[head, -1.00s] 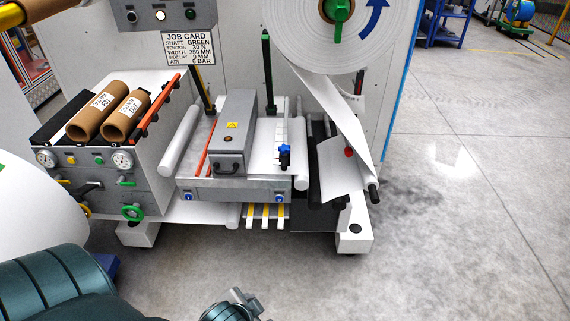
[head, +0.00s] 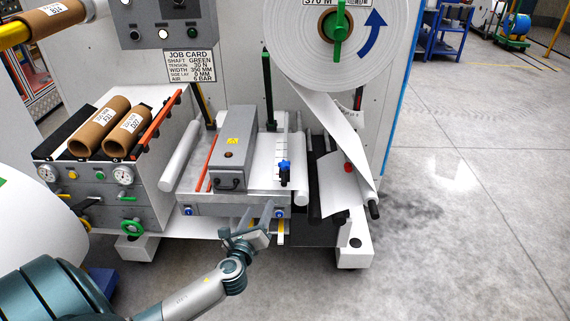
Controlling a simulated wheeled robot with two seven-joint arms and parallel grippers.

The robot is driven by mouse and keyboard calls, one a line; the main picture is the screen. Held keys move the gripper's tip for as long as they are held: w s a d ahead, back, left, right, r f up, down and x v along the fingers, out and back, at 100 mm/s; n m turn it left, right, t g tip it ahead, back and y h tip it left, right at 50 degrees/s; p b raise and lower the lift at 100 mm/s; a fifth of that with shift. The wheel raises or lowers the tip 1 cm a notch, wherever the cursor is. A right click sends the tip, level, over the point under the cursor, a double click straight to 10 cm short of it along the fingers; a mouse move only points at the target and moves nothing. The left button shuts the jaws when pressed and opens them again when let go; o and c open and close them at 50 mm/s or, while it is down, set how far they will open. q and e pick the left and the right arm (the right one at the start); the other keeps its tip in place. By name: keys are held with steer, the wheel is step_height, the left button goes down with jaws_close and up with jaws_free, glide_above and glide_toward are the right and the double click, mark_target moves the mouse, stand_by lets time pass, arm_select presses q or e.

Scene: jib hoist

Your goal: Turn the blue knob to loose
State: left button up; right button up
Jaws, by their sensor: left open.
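Blue knobs show in three places on the machine. One blue knob (head: 284,165) tops a small dark fitting beside the white web. A round blue knob (head: 279,212) is on the right of the grey tray's front face, and another blue knob (head: 188,210) is on its left. My left gripper (head: 256,211) is open and empty, its two fingers pointing up in front of the tray's lower front. It is just left of the right front knob; I cannot tell whether it touches the tray. My right gripper is not in view.
A grey box with a handle (head: 230,160) sits on the tray. A cabinet with gauges and a green handwheel (head: 130,225) stands left, bearing cardboard cores (head: 100,127). A large white roll (head: 300,50) hangs above right. The floor (head: 460,230) at right is clear.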

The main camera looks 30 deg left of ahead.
mark_target(282, 167)
arm_select(q)
steer(key=w+m+h, duration=0.1)
steer(key=m, duration=0.2)
steer(key=w+a+r+m+t, duration=0.1)
steer(key=w+m, duration=0.1)
steer(key=w+r+m+t+h, duration=0.1)
steer(key=w+m, duration=0.1)
steer(key=m, duration=0.1)
steer(key=shift+w+a+m+h, duration=0.1)
steer(key=shift+a+m+h, duration=0.15)
steer(key=shift+m+h, duration=0.05)
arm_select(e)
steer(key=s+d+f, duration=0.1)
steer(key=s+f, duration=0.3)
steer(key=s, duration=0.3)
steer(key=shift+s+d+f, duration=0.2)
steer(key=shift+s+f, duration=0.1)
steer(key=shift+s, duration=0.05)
arm_select(q)
steer(key=shift+w, duration=0.1)
